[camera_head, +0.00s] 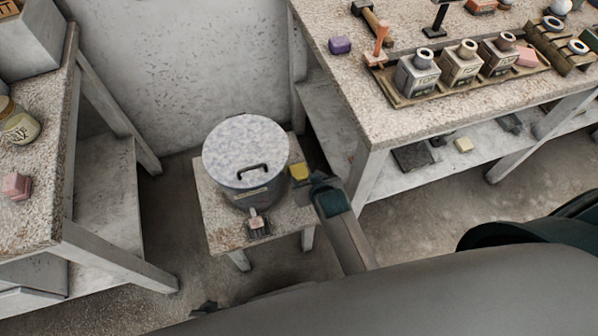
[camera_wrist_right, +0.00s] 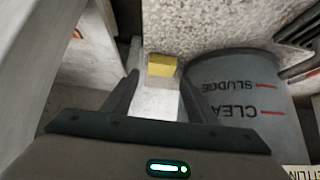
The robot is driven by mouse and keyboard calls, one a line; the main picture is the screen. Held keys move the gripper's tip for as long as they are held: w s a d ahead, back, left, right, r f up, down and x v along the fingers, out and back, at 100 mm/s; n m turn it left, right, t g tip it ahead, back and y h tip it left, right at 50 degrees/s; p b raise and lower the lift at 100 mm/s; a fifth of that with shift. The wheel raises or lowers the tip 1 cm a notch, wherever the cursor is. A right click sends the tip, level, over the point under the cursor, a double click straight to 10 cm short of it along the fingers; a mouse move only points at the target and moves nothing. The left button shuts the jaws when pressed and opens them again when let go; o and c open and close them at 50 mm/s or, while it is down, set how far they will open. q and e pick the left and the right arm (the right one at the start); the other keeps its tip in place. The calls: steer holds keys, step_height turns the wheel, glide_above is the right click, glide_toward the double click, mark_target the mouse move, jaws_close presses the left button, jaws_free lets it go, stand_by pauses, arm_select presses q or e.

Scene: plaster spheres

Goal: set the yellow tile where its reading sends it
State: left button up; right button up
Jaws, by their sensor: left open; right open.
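The yellow tile (camera_head: 299,171) lies at the right edge of a low speckled stool (camera_head: 222,238), beside a grey lidded drum. In the right wrist view the tile (camera_wrist_right: 162,65) shows ahead, in line with the gap between my fingers. My right gripper (camera_head: 312,180) is open and close to the tile; it also shows in the wrist view (camera_wrist_right: 160,85). I cannot tell whether its fingertips reach around the tile. No reading is legible on the tile. Of my left gripper (camera_head: 205,308) only a small dark part shows at the bottom, mostly hidden by my grey arm.
The drum (camera_head: 245,165) has a handled lid; its side reads "SLUDGE" and "CLEA" upside down (camera_wrist_right: 235,95). A small brush-like tool (camera_head: 258,225) is at the stool's front. Bottles (camera_head: 460,66) stand in a tray on the right bench (camera_head: 350,85). A purple block (camera_head: 340,45) lies nearby.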

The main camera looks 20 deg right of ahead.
mark_target(299, 172)
steer(key=shift+w+f, duration=0.5)
arm_select(q)
steer(key=shift+a, duration=0.2)
arm_select(e)
steer(key=shift+w+f, duration=0.1)
steer(key=shift+x, duration=2.5)
arm_select(q)
steer(key=shift+s+a+f, duration=0.1)
arm_select(e)
steer(key=shift+w+a, duration=0.1)
steer(key=shift+a, duration=0.05)
steer(key=shift+c, duration=0.6)
steer(key=c, duration=0.8)
